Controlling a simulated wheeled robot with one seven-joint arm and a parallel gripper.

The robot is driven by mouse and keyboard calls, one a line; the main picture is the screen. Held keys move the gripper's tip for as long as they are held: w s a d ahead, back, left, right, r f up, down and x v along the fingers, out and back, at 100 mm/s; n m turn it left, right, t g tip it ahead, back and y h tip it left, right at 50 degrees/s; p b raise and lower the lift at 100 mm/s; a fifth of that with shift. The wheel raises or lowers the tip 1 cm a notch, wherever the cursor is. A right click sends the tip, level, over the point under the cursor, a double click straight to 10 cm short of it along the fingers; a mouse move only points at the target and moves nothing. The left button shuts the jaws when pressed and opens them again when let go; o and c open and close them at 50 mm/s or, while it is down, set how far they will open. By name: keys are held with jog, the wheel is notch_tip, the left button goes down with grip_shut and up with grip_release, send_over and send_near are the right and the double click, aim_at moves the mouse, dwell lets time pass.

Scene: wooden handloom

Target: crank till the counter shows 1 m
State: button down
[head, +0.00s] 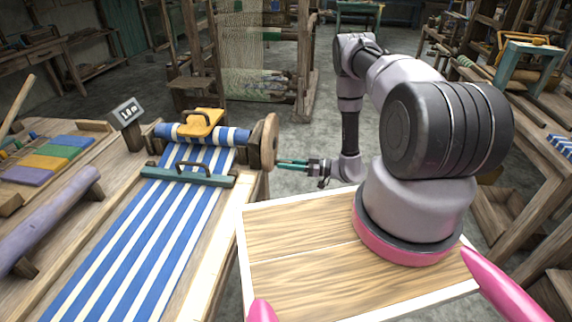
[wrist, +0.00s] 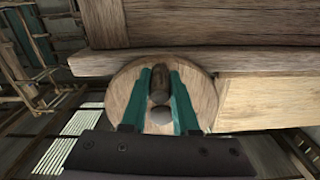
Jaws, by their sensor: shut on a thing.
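The counter (head: 127,112) stands on a post at the far left of the cloth roll, and its small display appears to read 1.0 m. The crank is a round wooden disc (head: 270,140) at the right end of the roll; it also fills the middle of the wrist view (wrist: 205,95). My gripper (head: 280,163) reaches the disc from the right. In the wrist view its teal fingers (wrist: 160,82) are shut on the dark wooden crank handle (wrist: 160,73). The blue-and-white striped cloth (head: 140,240) runs up to the roll (head: 238,135).
A teal bar with a dark handle (head: 188,178) lies across the cloth. A yellow piece with a handle (head: 203,123) sits on the roll. Open floor shows beyond the disc.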

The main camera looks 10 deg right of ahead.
jog(key=shift+s, duration=0.1)
jog(key=c, duration=0.7)
grip_release()
jog(key=v, duration=1)
jog(key=shift+s+d, duration=0.1)
jog(key=shift+d, duration=0.3)
jog(key=shift+r, duration=0.1)
